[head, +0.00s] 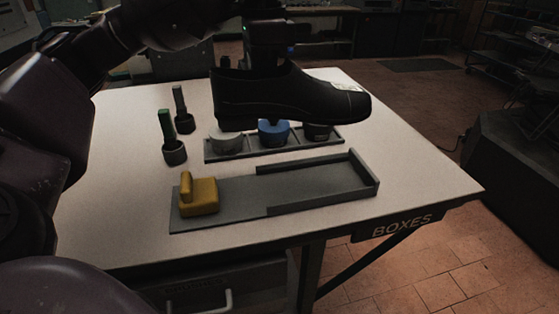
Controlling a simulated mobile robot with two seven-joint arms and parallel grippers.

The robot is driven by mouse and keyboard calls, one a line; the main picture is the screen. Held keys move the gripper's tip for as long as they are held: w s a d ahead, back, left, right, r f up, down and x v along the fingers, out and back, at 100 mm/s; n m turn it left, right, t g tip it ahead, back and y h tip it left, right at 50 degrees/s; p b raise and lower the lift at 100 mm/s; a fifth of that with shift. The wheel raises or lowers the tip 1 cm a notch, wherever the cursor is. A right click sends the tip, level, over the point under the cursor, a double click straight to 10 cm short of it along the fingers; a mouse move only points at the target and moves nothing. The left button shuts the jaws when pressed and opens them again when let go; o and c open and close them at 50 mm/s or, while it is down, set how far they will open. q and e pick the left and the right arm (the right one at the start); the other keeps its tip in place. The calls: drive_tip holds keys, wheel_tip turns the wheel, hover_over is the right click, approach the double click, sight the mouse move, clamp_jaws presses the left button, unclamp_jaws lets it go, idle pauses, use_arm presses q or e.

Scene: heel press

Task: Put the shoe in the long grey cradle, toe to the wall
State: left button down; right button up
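A black shoe (290,98) hangs above the table in the head view, its toe pointing right. A pale patch shows on its upper near the toe. My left gripper (268,58) is at the shoe's collar from above and holds it up; its fingertips are hidden by the shoe. The long grey cradle (315,187) lies on the table below and nearer than the shoe. Its walled end is at the right, and its left part is flat. A yellow L-shaped block (199,195) sits on that left part. My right gripper is not in view.
A grey tray (214,157) behind the cradle holds a grey piece (227,142), a blue piece (273,133) and a dark piece (318,131). The white table (400,155) is clear at right.

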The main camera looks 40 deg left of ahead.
use_arm(q)
wheel_tip(320, 180, down, 17)
drive_tip(key=shift+r+b, duration=0.15)
drive_tip(key=shift+b, duration=0.4)
drive_tip(key=c, duration=1.7)
unclamp_jaws()
drive_tip(key=o, duration=0.4)
drive_tip(key=shift+c, duration=0.2)
